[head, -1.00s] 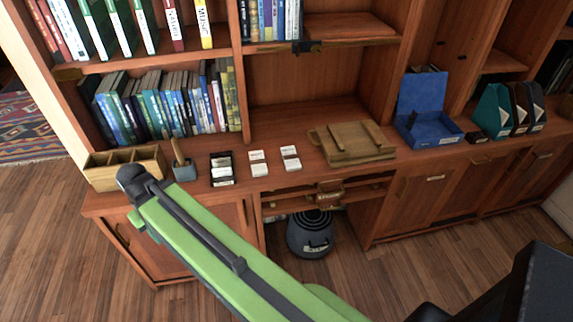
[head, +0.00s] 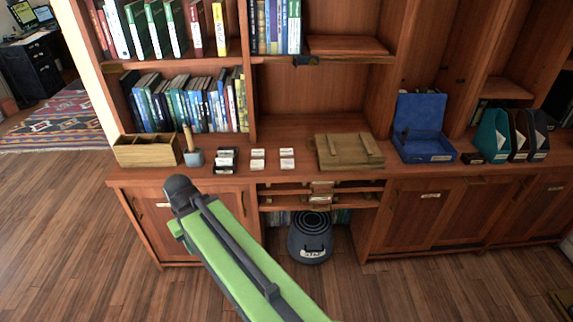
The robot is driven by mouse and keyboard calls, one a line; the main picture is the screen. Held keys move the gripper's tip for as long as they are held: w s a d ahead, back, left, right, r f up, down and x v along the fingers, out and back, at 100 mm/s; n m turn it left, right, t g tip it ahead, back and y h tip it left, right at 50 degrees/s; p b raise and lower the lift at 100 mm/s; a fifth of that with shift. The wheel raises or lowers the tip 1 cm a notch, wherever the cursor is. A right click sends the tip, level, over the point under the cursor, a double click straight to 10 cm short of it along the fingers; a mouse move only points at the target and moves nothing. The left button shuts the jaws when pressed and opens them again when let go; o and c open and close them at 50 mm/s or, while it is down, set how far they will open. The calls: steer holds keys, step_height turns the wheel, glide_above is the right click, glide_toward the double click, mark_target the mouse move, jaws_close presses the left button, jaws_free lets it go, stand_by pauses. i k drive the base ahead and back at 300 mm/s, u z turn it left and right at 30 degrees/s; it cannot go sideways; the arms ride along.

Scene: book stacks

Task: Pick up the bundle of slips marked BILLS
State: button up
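Three small bundles of slips lie in a row on the wooden counter (head: 300,141). The left bundle (head: 225,160) looks dark with white label patches. The middle bundle (head: 258,159) and the right bundle (head: 287,158) look mostly white. Their lettering is too small to read, so I cannot tell which is marked BILLS. My green arm reaches up from the bottom, its dark rounded joint just in front of the counter, left of the bundles. My gripper is not in view.
A wooden divided box (head: 147,151) and a blue-grey holder with a stick (head: 193,157) stand left of the bundles. A dark bin (head: 310,240) sits below. Shelved books rise behind.

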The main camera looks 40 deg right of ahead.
mark_target(286, 155)
steer(key=z, duration=0.1)
steer(key=i, duration=0.85)
